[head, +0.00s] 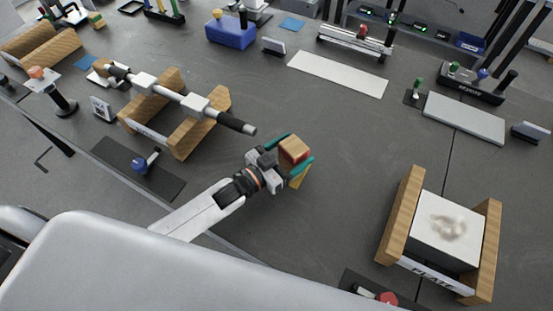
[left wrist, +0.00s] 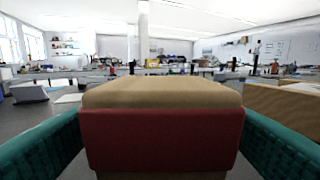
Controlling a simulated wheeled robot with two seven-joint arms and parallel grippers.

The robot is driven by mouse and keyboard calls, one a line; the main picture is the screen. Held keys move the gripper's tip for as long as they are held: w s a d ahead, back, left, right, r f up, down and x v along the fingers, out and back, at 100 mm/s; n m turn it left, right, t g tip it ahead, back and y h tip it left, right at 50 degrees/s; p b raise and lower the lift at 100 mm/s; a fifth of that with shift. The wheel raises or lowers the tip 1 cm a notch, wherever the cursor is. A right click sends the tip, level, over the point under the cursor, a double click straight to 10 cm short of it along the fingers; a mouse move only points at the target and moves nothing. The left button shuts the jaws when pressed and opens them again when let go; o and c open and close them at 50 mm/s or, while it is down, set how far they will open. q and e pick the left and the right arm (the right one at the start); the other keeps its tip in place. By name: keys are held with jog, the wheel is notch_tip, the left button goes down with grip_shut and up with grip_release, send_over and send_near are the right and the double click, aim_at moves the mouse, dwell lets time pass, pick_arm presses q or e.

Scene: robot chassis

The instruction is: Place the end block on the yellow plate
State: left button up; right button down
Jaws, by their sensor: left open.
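A block (head: 294,150) with a tan wooden top and red sides stands near the middle of the table in the head view. My left gripper (head: 290,155) is open, with its teal fingers on either side of the block. In the left wrist view the block (left wrist: 162,130) fills the middle between the fingers, with a narrow gap at the left. A yellowish piece (head: 299,179) shows just below the block; I cannot tell whether it is a plate or part of a stack. I see no clear yellow plate elsewhere. My right gripper is not in view.
A wooden stand (head: 404,215) labelled PLATE holds a stained white plate (head: 447,228) at the right. A wooden cradle with a barbell-like rod (head: 198,104) stands left of my gripper. A white strip (head: 337,74) lies behind. The table between gripper and PLATE stand is clear.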

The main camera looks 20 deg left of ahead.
pick_arm(q)
jog(key=b+v, duration=0.1)
jog(key=v, duration=1)
jog(key=shift+s+a, duration=0.2)
jog(key=shift+s, duration=0.1)
jog(key=shift+f, duration=0.1)
